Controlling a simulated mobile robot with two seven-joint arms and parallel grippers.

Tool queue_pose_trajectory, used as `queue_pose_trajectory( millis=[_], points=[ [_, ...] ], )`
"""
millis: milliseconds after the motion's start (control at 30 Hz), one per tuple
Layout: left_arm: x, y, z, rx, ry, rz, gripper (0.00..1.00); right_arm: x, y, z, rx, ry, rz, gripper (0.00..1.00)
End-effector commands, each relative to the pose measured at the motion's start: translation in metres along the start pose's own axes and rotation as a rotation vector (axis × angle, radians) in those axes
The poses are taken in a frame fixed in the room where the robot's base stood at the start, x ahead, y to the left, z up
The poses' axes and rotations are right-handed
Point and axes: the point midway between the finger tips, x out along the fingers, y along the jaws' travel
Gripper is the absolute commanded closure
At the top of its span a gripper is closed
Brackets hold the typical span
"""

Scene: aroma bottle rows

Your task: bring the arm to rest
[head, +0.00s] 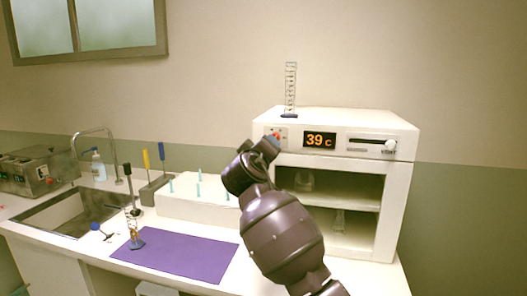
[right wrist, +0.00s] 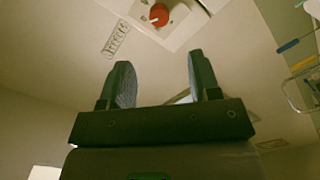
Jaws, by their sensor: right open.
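My right arm comes in from the lower right in the head view. Its gripper (head: 262,150) is raised in front of the white oven's (head: 405,160) upper left front, near the control panel with a red knob (head: 276,134). In the right wrist view the two fingers of the gripper (right wrist: 161,82) stand apart with nothing between them. The red knob (right wrist: 158,14) shows beyond the fingertips there. I cannot tell whether the gripper touches the oven. My left gripper is not in view.
A graduated cylinder (head: 290,90) stands on the oven, whose display reads 39 C. Glassware sits on its open shelves. A purple mat (head: 185,257), a small bottle (head: 134,240), a white rack (head: 185,203), a tool holder (head: 154,190) and a sink (head: 75,215) lie to the left.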

Motion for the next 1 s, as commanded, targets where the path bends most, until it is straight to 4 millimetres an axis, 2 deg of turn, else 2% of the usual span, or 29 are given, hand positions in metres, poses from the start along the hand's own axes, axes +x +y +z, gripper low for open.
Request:
queue_pose_trajectory(
  millis=[267,367,500,567,767,867,1000],
  points=[
    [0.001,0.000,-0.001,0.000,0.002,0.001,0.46,0.000,-0.001,-0.006,0.009,0.036,-0.006,0.43],
    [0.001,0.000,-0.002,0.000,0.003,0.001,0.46,-0.004,-0.002,-0.019,0.045,0.109,-0.038,0.43],
    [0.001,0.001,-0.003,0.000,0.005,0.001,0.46,-0.018,0.008,-0.048,0.146,0.260,-0.095,0.43],
    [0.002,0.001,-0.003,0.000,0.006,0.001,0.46,-0.022,0.009,-0.049,0.190,0.312,-0.124,0.43],
    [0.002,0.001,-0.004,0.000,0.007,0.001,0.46,-0.028,-0.003,-0.016,0.306,0.390,-0.210,0.43],
    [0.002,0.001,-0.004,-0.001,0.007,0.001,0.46,-0.031,-0.011,0.009,0.354,0.401,-0.246,0.43],
    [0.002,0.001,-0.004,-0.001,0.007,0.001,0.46,-0.037,-0.027,0.057,0.429,0.401,-0.297,0.43]
  ],
)
